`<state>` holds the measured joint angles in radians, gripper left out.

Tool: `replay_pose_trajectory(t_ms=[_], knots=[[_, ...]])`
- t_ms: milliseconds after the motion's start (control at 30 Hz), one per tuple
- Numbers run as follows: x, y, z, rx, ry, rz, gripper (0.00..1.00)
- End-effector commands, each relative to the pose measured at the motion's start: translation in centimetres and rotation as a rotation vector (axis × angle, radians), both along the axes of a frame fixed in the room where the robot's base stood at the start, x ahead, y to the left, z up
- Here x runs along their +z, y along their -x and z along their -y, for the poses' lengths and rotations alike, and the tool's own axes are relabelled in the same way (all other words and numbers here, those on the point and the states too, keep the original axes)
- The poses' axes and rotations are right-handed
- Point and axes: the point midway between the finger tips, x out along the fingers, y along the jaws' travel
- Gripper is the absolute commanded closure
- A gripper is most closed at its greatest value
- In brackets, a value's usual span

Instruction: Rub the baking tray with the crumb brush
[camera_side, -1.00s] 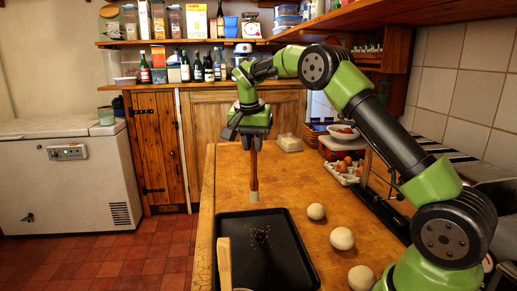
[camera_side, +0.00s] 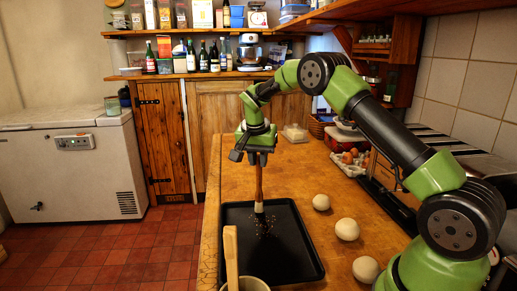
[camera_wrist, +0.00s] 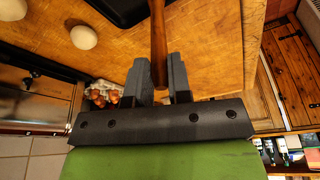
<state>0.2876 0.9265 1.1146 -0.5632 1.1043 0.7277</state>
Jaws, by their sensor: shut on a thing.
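My gripper (camera_side: 257,153) is shut on the wooden handle of the crumb brush (camera_side: 259,185), which hangs upright with its pale bristles down. The bristle end is over the far part of the black baking tray (camera_side: 290,262), at or just above its surface; I cannot tell if it touches. Crumbs lie scattered on the tray near the bristles. In the wrist view the brush handle (camera_wrist: 158,45) stands between my fingers (camera_wrist: 158,82), and the tray edge (camera_wrist: 120,8) shows at the top. The bristles are out of that view.
Several pale round dough balls (camera_side: 347,229) lie right of the tray. A pot with a wooden handle (camera_side: 231,258) stands at the tray's near left. The counter's far left part is clear.

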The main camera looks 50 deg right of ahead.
Motion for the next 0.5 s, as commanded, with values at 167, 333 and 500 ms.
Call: replay_pose_trajectory(t_ms=[167,333,500], knots=[[-0.8,0.9,-1.1,0.001,-0.001,-0.003,1.0],[-0.8,2.1,-2.2,0.001,-0.002,-0.003,1.0],[-0.8,3.1,-3.3,0.001,0.0,-0.004,1.0]])
